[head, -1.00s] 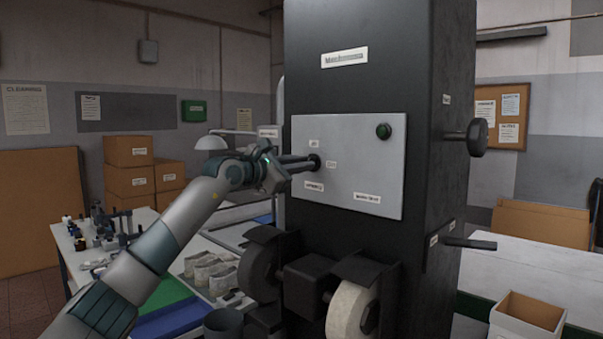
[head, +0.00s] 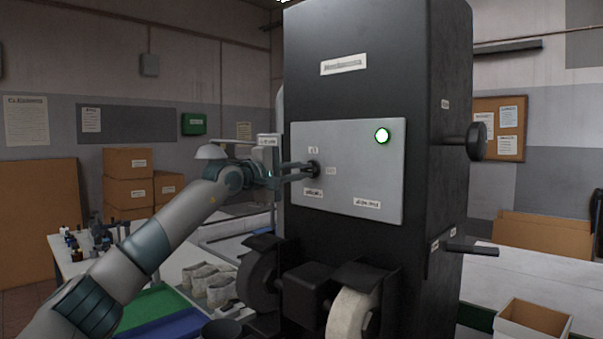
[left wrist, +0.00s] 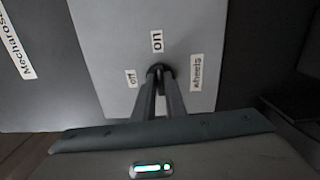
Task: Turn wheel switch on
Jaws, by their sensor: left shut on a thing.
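The wheel switch (head: 315,168) is a small black knob on the light grey panel (head: 345,187) of the tall black machine. My left gripper (head: 307,170) is shut on it, and its fingers hide much of the knob. In the left wrist view the fingers (left wrist: 160,78) close around the dark switch (left wrist: 158,69). Labels reading "on" (left wrist: 157,41), "off" (left wrist: 131,78) and "wheels" (left wrist: 196,72) surround it. The switch's exact pointing direction is hidden. My right gripper is not in view.
Two grinding wheels, one dark (head: 259,281) and one pale (head: 350,312), sit below the panel. A black side knob (head: 475,141) and a lever (head: 472,249) stick out on the right. A table with pouches (head: 208,283) and trays stands at the left.

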